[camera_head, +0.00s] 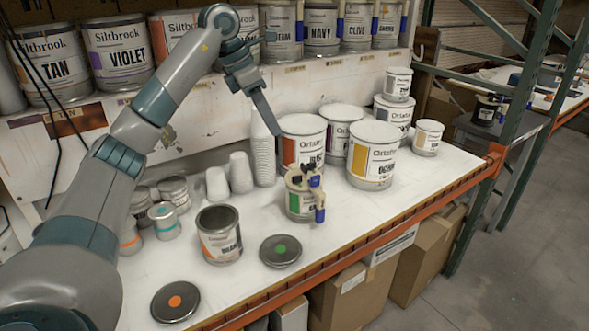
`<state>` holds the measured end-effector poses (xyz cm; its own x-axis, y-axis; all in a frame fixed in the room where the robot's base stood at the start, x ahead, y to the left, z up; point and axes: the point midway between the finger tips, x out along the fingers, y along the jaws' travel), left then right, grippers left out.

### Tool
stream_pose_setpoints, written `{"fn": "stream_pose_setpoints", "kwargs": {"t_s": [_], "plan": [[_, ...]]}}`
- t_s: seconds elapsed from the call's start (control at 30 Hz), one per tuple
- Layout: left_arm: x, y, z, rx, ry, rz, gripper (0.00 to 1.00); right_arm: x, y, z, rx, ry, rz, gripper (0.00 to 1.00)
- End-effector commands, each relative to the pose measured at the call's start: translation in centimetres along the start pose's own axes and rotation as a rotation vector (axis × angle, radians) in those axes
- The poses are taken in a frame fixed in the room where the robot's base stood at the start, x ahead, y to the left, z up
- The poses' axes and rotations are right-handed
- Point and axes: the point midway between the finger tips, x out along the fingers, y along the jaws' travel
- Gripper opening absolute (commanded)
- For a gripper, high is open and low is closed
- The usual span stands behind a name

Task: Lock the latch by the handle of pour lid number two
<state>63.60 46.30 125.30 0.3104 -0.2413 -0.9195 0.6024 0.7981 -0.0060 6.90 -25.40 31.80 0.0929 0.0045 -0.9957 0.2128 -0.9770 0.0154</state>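A small can (299,203) with a green label patch stands near the shelf's front edge. A pour lid (302,181) with dark fittings and a blue handle (319,207) sits on it; the handle hangs at the front right. The latch is too small to tell whether it is locked. Blue handles (376,17) also show among the cans on the upper shelf. No lid number is readable. My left gripper (277,132) points down behind and above the small can, in front of a large white-lidded can, apart from the pour lid. Its finger opening is unclear. My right gripper is out of view.
Large white-lidded cans (374,155) stand behind and right of the small can. Stacked white cups (263,150) are behind left. An open can (219,234) and loose lids (281,250) (175,302) are left and in front. The shelf's right front is clear.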

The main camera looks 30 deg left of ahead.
Motion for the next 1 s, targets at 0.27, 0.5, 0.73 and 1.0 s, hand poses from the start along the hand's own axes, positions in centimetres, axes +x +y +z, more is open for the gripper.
{"fn": "stream_pose_setpoints", "kwargs": {"t_s": [0.27,0.5,0.73,1.0], "plan": [[-0.3,0.2,-0.3,-0.003,0.013,0.008,0.26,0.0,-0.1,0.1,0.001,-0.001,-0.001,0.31],[0.0,0.2,-0.3,-0.003,0.013,0.007,0.26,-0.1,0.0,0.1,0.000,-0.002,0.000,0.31],[1.7,0.2,-0.3,-0.004,0.014,0.006,0.26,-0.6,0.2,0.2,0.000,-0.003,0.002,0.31],[5.6,0.1,-0.4,-0.003,0.015,0.003,0.26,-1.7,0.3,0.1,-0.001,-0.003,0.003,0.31]]}}
